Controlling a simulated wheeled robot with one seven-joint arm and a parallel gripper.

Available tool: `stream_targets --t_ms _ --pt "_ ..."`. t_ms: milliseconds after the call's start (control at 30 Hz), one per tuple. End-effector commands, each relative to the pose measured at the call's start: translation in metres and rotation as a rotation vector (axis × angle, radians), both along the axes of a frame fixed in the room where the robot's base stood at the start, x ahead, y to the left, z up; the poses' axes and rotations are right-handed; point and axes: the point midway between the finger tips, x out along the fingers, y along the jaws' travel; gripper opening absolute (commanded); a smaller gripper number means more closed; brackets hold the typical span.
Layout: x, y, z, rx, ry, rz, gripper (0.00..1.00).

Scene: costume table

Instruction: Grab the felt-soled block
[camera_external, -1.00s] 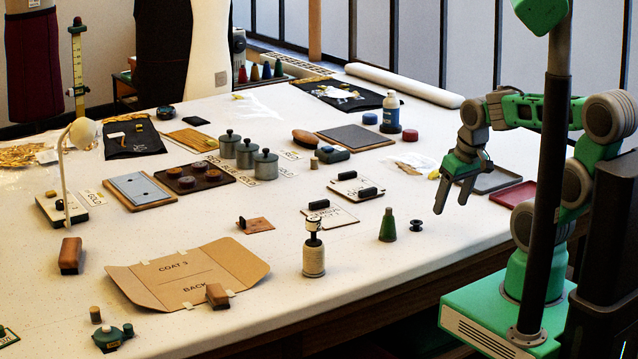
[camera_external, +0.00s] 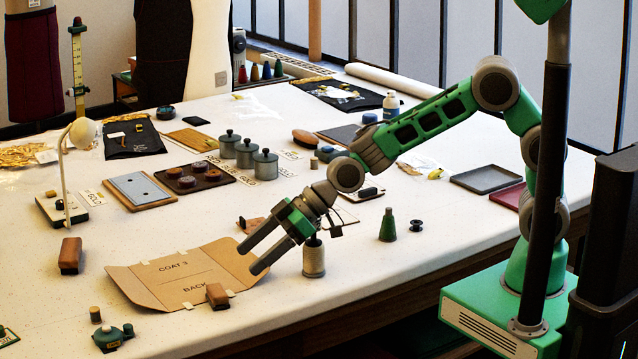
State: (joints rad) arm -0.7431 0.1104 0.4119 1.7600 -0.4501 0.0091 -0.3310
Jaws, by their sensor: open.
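A brown block (camera_external: 217,296) sits at the front edge of the open cardboard folder (camera_external: 190,272) marked "COAT 3" and "BACK". A second, similar brown block (camera_external: 70,255) stands on the bare table left of the folder. No sole shows clearly on either, so I cannot tell which one is felt-soled. My gripper (camera_external: 249,260) is open and empty, its fingers pointing down and left over the folder's right end. It is above and to the right of the block on the folder, apart from both blocks.
A green cone (camera_external: 388,226) and a black spool (camera_external: 416,226) stand to the right. A green pincushion-like item (camera_external: 108,338) and a cork (camera_external: 95,314) are front left. The front middle table is clear.

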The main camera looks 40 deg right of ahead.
Motion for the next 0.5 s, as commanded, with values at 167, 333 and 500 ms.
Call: stream_targets --t_ms 167,333,500 --pt "-0.016 0.034 -0.013 0.032 -0.033 0.084 0.8" --pt "-0.012 0.051 -0.026 0.031 -0.031 0.08 0.8" --pt "-0.008 0.07 -0.043 0.029 -0.03 0.08 0.8"
